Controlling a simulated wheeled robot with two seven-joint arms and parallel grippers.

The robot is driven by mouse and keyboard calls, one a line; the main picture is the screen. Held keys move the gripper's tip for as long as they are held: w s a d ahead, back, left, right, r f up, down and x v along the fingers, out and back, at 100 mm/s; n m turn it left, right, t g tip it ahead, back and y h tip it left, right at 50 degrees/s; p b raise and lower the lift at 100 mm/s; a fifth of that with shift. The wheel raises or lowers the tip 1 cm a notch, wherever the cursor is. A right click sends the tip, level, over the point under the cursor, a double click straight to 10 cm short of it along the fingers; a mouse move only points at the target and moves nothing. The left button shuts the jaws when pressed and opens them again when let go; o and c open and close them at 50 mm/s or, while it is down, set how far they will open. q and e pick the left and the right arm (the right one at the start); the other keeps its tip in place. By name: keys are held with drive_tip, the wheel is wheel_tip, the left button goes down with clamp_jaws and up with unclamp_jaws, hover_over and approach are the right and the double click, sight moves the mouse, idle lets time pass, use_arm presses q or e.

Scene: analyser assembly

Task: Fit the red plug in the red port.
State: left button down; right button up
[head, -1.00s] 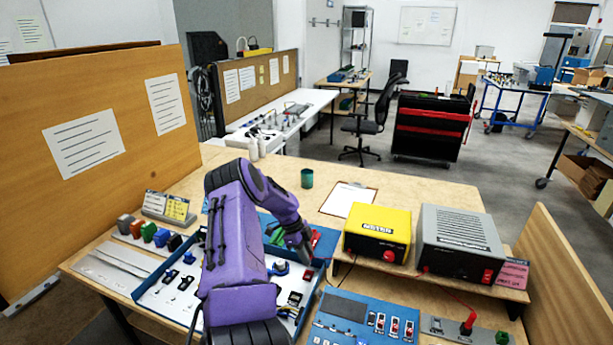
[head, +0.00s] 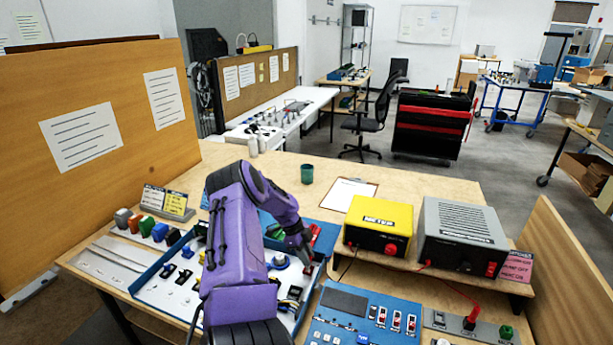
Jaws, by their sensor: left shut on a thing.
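My left gripper (head: 302,251), on the purple arm, points down over the right part of the blue-edged tray (head: 153,281). It is shut on a small red piece, apparently the red plug (head: 307,268), at its fingertips; the fingers partly hide it. I cannot tell whether the plug touches the tray. A grey plate at the lower right bears a red connector (head: 470,322) and a green one (head: 506,332). The grey power box has a red terminal (head: 491,269). Which of these is the red port is not clear. My right gripper is out of view.
A yellow meter (head: 378,225) and the grey power box (head: 462,233) stand on a raised shelf right of the gripper. A blue switch panel (head: 345,304) lies in front. Coloured blocks (head: 160,232) line the tray's left. A clipboard (head: 349,195) and green cup (head: 307,174) are behind.

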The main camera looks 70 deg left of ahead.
use_arm(q)
drive_tip(key=shift+f, duration=0.15)
drive_tip(key=shift+f+b, duration=0.6)
drive_tip(key=shift+f, duration=0.05)
drive_tip(key=shift+f+b, duration=0.3)
drive_tip(key=shift+f, duration=0.1)
idle(0.4)
drive_tip(key=c, duration=0.5)
unclamp_jaws()
drive_tip(key=shift+r, duration=0.1)
wheel_tip(320, 180, up, 7)
drive_tip(key=p, duration=0.7)
